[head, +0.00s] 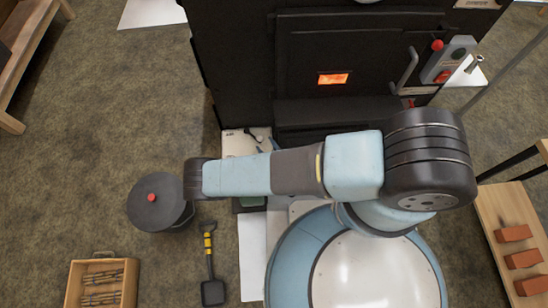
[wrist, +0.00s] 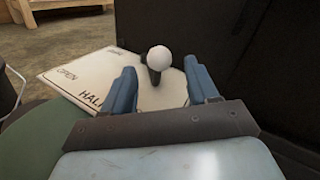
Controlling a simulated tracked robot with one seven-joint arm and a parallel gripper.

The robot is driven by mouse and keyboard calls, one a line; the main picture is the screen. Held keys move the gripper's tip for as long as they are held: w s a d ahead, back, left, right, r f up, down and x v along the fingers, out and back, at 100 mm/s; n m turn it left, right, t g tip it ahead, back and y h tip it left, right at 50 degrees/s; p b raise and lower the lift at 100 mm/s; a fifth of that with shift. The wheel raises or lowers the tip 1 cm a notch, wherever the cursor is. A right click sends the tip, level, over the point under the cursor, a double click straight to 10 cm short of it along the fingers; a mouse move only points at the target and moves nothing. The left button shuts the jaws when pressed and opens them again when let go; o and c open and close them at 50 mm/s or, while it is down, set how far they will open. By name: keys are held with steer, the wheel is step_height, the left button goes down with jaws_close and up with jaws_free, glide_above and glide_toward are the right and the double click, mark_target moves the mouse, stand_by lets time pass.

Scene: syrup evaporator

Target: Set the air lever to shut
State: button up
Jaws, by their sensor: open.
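The air lever (wrist: 155,76) is a short dark arm with a white ball knob (wrist: 159,58). It stands on a pale label plate (wrist: 75,72) in the wrist view. OPEN and HALF are readable on the plate's left part; another mark near its far edge is too small to read. My gripper (wrist: 162,80) is open, its two blue fingers apart. The knob shows between the fingertips, with visible gaps on both sides. Contact with the lever is not visible. In the head view the plate (head: 232,146) lies beside the black evaporator, partly covered by my arm.
The black evaporator (head: 340,60) has a glowing window (head: 333,79) and stands close on the right of the plate. A dark lidded bucket (head: 150,213), a shovel (head: 209,265) and a wooden crate (head: 75,290) are on the left floor. A brick bench (head: 495,215) is at right.

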steer(key=v, duration=0.7)
stand_by(0.6)
